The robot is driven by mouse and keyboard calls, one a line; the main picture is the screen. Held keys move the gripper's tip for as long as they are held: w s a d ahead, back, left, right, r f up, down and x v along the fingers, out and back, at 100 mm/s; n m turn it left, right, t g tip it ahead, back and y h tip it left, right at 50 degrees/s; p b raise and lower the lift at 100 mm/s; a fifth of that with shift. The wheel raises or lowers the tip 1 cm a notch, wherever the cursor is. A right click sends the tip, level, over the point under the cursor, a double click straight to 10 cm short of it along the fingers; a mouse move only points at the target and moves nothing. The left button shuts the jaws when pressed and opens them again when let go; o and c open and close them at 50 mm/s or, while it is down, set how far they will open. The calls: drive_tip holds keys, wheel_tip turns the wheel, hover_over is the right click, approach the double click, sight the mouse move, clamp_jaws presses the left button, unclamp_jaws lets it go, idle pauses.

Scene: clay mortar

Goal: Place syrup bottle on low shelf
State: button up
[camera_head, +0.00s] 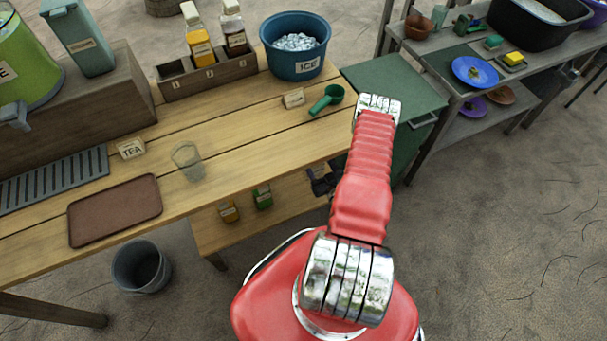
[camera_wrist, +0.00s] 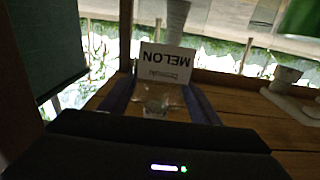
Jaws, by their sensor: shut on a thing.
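My gripper (camera_head: 322,183) is low at the right end of the wooden low shelf (camera_head: 280,213), partly hidden by my arm and the counter edge. In the wrist view my gripper (camera_wrist: 155,103) is shut on a clear, glassy thing, seemingly the syrup bottle, with a white label (camera_wrist: 165,66) reading MELON upside down. Its full shape and whether it touches the shelf cannot be told. Shelf boards (camera_wrist: 262,105) lie to the right in that view. An orange bottle (camera_head: 229,212) and a green bottle (camera_head: 262,197) stand on the low shelf.
A green cabinet (camera_head: 400,90) stands right of the counter; a dark green panel (camera_wrist: 45,50) is close at left in the wrist view. The counter holds an ice bucket (camera_head: 296,58), a green scoop (camera_head: 326,100), a glass (camera_head: 187,160) and a brown tray (camera_head: 115,211). A bin (camera_head: 141,267) stands below.

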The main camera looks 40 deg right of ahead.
sight(317, 177)
drive_tip(key=shift+f, duration=2.35)
drive_tip(key=shift+s+f, duration=0.1)
drive_tip(key=shift+f, duration=2.1)
drive_tip(key=o, duration=1.4)
drive_tip(key=v, duration=1.2)
